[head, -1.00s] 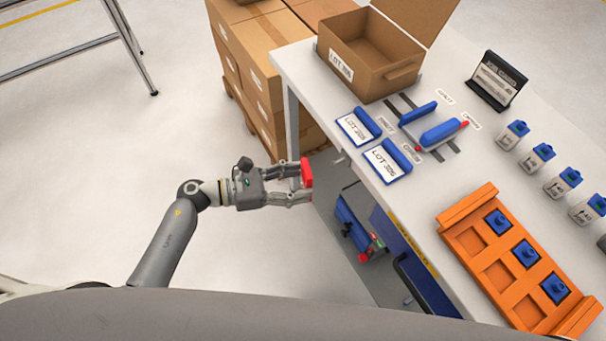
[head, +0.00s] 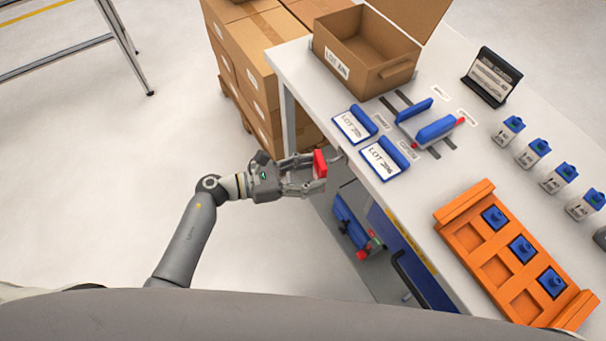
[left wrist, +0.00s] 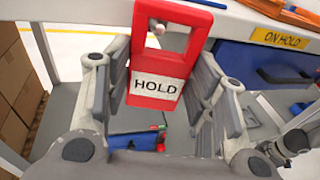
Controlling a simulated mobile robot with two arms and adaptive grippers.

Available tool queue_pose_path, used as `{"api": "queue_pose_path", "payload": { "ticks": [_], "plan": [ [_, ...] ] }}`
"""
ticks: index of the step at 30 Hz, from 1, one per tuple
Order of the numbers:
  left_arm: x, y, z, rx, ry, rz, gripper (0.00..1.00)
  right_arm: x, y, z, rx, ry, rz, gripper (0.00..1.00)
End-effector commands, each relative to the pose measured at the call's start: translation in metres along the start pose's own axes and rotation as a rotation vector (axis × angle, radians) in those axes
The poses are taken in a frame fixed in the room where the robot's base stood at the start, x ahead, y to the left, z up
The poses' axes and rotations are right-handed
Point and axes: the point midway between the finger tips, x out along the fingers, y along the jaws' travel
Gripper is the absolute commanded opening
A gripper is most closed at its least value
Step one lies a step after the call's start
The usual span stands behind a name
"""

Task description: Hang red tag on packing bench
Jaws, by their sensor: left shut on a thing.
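The red tag (head: 320,164) is held upright in my left gripper (head: 312,173), just off the near edge of the packing bench (head: 291,63). In the left wrist view the red tag (left wrist: 137,46) has a white HOLD label and a frame-like opening at its top. My left gripper (left wrist: 158,84) has one finger on each side of it. A small pale peg end (left wrist: 157,27) shows in the tag's opening, at the bench edge. I cannot tell whether the peg passes through the opening. My right gripper is out of view.
A yellow ON HOLD strip (left wrist: 281,39) marks the bench front. Two LOT cards (head: 352,125), an open carton (head: 345,78) and an orange tray (head: 466,242) are on top. A blue device (head: 350,222) sits below. Stacked boxes (head: 235,60) stand behind.

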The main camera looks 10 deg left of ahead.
Motion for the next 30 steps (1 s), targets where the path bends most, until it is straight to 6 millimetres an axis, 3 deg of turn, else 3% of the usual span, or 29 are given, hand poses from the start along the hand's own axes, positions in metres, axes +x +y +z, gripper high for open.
{"api": "queue_pose_path", "payload": {
  "ticks": [17,30],
  "plan": [
    [0.034,0.009,0.001,0.000,-0.001,0.000,0.24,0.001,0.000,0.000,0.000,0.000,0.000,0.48],
    [0.046,0.012,-0.009,0.002,0.000,-0.001,0.24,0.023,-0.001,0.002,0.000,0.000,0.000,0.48]
  ]
}}
